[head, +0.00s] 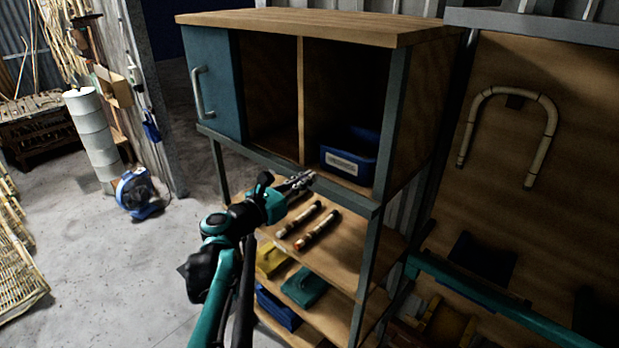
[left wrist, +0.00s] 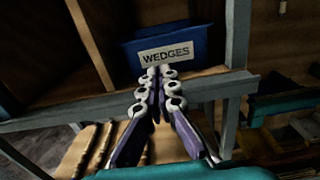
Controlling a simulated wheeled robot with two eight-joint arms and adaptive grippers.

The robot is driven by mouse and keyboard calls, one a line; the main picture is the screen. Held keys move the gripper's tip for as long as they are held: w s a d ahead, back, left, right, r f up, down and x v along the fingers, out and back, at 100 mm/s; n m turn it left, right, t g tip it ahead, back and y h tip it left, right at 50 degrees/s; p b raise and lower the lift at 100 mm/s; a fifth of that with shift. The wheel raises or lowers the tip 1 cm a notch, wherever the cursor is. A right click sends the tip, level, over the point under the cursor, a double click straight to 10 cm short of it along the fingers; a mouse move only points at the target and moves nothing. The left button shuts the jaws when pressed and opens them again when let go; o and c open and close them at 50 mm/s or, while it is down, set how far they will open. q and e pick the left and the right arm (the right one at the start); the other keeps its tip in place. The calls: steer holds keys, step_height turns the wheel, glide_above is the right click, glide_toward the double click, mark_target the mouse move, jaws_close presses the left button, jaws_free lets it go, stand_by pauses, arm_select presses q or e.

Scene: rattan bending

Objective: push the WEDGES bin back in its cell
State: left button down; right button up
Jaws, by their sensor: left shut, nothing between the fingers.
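The blue WEDGES bin (head: 349,153) sits in the right cell of the cabinet (head: 395,120), close to the cell's front edge. Its white label faces out, and the bin (left wrist: 170,45) with its readable label also shows in the left wrist view. My left gripper (head: 309,176) is shut and empty, in front of the cabinet and just below and left of the bin. In the left wrist view its fingertips (left wrist: 160,70) overlap the label's lower edge; whether they touch cannot be told. My right gripper is not in view.
A teal door (head: 212,85) with a handle covers the cabinet's left part. Below, a shelf (head: 345,250) holds rattan pieces (head: 317,230), with yellow, teal and blue items lower down. A board (head: 505,180) with a bent rattan stands at right. Open floor lies left.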

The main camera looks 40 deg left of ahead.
arm_select(q)
steer(key=p, duration=0.2)
glide_toward(355, 148)
steer(key=shift+w+a+f, duration=0.85)
steer(key=shift+w+f, duration=0.1)
steer(key=shift+w, duration=0.15)
steer(key=shift+w+d, duration=0.1)
steer(key=w+b, duration=0.1)
steer(key=w, duration=0.2)
steer(key=w+b, duration=0.1)
steer(key=w, duration=0.2)
steer(key=w+b, duration=0.1)
steer(key=w, duration=0.2)
steer(key=shift+w+d+f, duration=0.1)
steer(key=shift+w+d, duration=0.25)
steer(key=shift+w, duration=0.45)
steer(key=shift+s+r, duration=0.2)
steer(key=shift+f, duration=0.15)
